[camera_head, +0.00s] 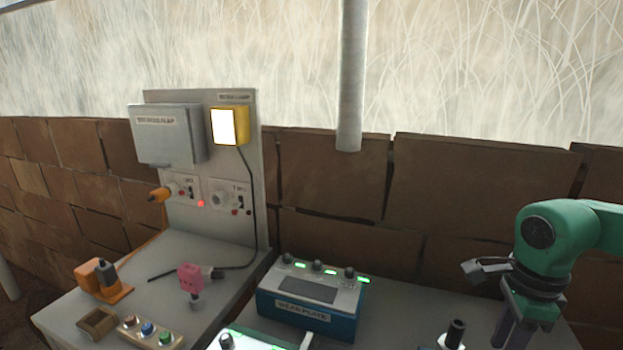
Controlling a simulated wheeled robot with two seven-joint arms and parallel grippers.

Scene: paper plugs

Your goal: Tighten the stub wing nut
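No label in view names a stub wing nut, and I cannot tell for sure which part it is. A short post with a black top (455,333) stands at the bottom edge, left of my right gripper, partly cut off. My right gripper (522,332) comes in on a green arm from the right and points down, apart from that post. Its fingertips run close to the bottom edge, and I cannot tell whether they are open or shut. My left gripper is not in view.
A blue box with knobs and green lights (308,298) stands at centre. A grey panel (250,160) with a lit yellow lamp (229,127) rises at left. A pink plug (190,277), an orange holder (102,280) and several buttons (148,329) occupy the left bench.

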